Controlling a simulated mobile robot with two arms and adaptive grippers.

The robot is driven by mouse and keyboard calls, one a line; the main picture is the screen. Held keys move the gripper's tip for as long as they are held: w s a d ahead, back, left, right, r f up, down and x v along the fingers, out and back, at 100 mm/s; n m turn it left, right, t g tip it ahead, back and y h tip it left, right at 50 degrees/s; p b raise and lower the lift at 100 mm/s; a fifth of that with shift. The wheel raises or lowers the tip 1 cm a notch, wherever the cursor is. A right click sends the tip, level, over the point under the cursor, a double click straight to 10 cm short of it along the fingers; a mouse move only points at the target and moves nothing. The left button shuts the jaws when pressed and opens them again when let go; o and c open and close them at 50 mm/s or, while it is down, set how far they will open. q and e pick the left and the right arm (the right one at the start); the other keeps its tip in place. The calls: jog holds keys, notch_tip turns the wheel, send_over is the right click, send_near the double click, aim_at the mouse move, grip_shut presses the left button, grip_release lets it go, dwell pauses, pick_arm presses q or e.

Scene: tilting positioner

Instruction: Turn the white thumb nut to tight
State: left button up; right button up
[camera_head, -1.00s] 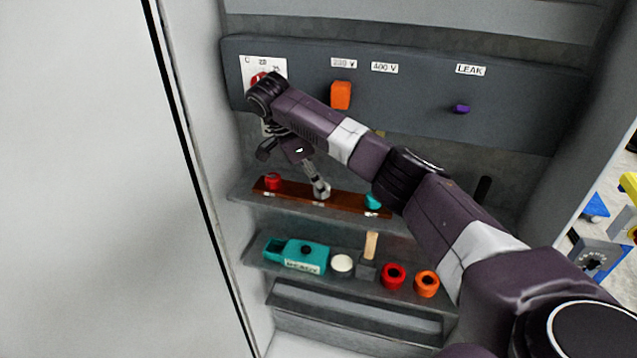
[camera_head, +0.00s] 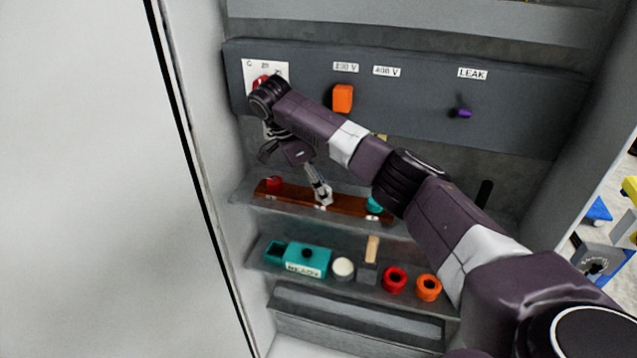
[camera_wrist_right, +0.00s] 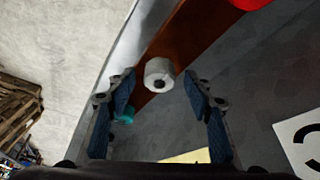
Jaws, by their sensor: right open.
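The white thumb nut (camera_wrist_right: 159,72) sits on a brown bar (camera_wrist_right: 192,32) in the right wrist view, with a dark hole in its near face. My right gripper (camera_wrist_right: 159,82) is open, with one blue-padded finger on each side of the nut in the picture. No contact between the fingers and the nut shows. In the head view my right gripper (camera_head: 321,192) is at the middle of the brown bar (camera_head: 349,205) and hides the nut. My left gripper is not in view.
A red knob (camera_head: 274,182) and a teal knob (camera_head: 374,204) are on the same bar. Above is a dark panel with an orange switch (camera_head: 343,98) and a purple knob (camera_head: 462,113). The shelf below holds a teal box (camera_head: 308,258), a white cylinder (camera_head: 343,268) and rings.

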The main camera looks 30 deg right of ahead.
jog(key=v, duration=1.2)
dwell(0.4)
